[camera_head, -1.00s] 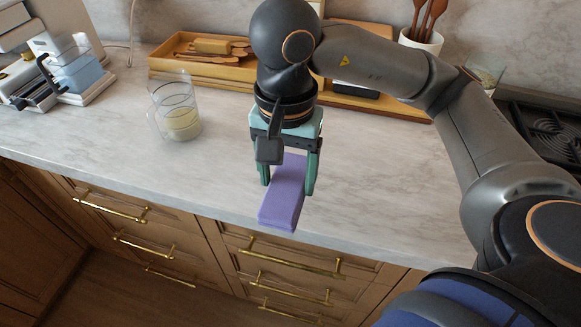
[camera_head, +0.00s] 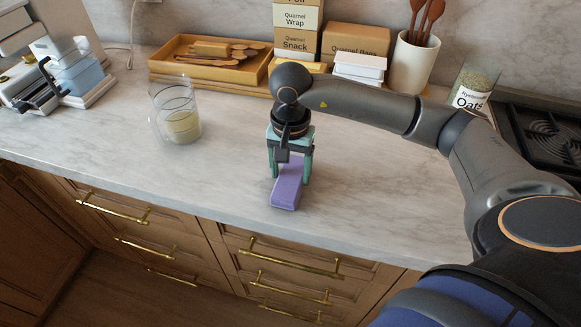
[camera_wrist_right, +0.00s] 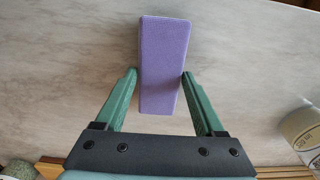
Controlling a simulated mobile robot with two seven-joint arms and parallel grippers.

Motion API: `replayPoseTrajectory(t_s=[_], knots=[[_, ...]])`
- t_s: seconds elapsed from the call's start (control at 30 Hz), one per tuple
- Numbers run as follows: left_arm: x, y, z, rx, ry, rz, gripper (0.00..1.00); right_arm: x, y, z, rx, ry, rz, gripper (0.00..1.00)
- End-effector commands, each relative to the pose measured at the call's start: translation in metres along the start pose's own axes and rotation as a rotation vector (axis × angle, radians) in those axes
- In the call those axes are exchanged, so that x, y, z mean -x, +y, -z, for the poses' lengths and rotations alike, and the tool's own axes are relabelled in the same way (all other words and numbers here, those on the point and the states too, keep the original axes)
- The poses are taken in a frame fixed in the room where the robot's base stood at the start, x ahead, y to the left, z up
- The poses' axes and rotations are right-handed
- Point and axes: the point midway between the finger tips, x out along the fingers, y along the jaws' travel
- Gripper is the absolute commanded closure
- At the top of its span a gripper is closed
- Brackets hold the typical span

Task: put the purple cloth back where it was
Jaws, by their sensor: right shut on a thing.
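The purple cloth (camera_head: 286,192) is a folded, block-like piece near the front edge of the marble counter. My right gripper (camera_head: 290,179) points down at it and is shut on it, with green fingers on both sides. In the right wrist view the cloth (camera_wrist_right: 164,55) sticks out beyond the fingertips (camera_wrist_right: 160,75), over the counter surface. The cloth is at or just above the counter; I cannot tell whether it touches. My left gripper does not show.
A glass mug (camera_head: 177,118) stands left of the cloth. Behind are a wooden tray (camera_head: 180,68) with utensils, boxes (camera_head: 357,68), a white crock (camera_head: 411,65) and an oats jar (camera_head: 472,92). The stove (camera_head: 545,135) is at right. Counter around the cloth is clear.

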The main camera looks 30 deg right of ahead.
Motion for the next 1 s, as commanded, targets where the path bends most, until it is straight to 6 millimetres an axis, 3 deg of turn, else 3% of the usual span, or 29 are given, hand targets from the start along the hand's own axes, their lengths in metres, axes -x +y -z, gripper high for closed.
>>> replayPoseTrajectory(t_s=[0.4,0.43,0.67,1.0], knots=[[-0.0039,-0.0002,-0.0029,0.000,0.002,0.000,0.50,-0.0068,-0.0004,-0.0002,0.000,0.000,0.001,1.00],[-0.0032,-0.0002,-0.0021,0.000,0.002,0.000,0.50,-0.0056,-0.0004,-0.0002,0.000,0.000,0.001,0.27],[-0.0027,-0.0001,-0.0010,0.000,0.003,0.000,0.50,-0.0049,-0.0003,-0.0003,-0.001,0.000,0.001,0.01],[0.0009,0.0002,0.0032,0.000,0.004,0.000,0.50,0.0000,-0.0002,-0.0003,-0.001,0.000,0.001,0.00]])
